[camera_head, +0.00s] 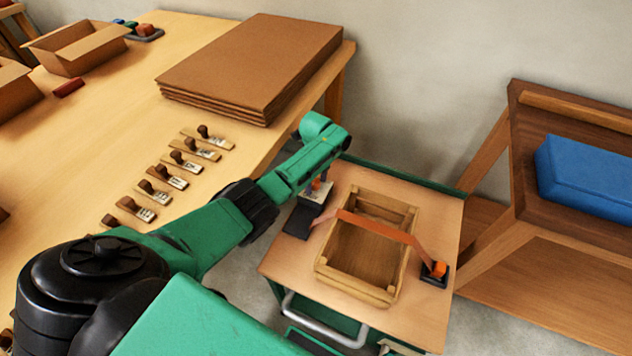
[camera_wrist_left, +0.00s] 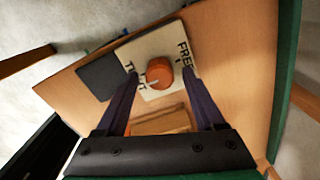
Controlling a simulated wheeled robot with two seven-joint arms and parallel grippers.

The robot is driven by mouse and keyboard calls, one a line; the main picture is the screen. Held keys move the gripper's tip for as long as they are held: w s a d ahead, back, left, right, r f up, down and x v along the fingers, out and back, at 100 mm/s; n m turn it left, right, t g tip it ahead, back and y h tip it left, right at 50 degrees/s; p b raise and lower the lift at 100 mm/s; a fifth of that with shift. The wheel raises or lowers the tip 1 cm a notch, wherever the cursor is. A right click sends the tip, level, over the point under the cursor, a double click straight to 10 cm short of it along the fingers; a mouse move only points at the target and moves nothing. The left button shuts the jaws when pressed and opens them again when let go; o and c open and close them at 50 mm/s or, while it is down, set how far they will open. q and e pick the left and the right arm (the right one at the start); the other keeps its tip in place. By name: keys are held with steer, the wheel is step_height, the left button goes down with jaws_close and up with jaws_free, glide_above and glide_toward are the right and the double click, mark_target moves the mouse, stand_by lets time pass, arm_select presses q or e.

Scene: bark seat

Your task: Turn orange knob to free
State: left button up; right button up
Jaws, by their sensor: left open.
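The orange knob (camera_wrist_left: 160,73) sits on a pale plate (camera_wrist_left: 157,48), with "FREE" lettered on the right and a partly covered word starting with "T" on the left. A pale mark on the knob points to the lower left, on the side of the "T" word. My left gripper (camera_wrist_left: 163,76) is open, its dark fingers on either side of the knob; I cannot tell whether they touch it. In the head view, the knob (camera_head: 317,184) is partly hidden below my left wrist, at the cart's back left. My right gripper is not in view.
An orange strap (camera_head: 380,228) crosses a wooden crate (camera_head: 323,262) on the cart (camera_head: 427,315), ending at a block (camera_head: 436,272) on the right. Left is a table with stacked boards (camera_head: 255,60) and several wooden stamps (camera_head: 165,177). A blue box (camera_head: 590,172) lies on a bench at right.

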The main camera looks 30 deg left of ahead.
arm_select(q)
jaws_close()
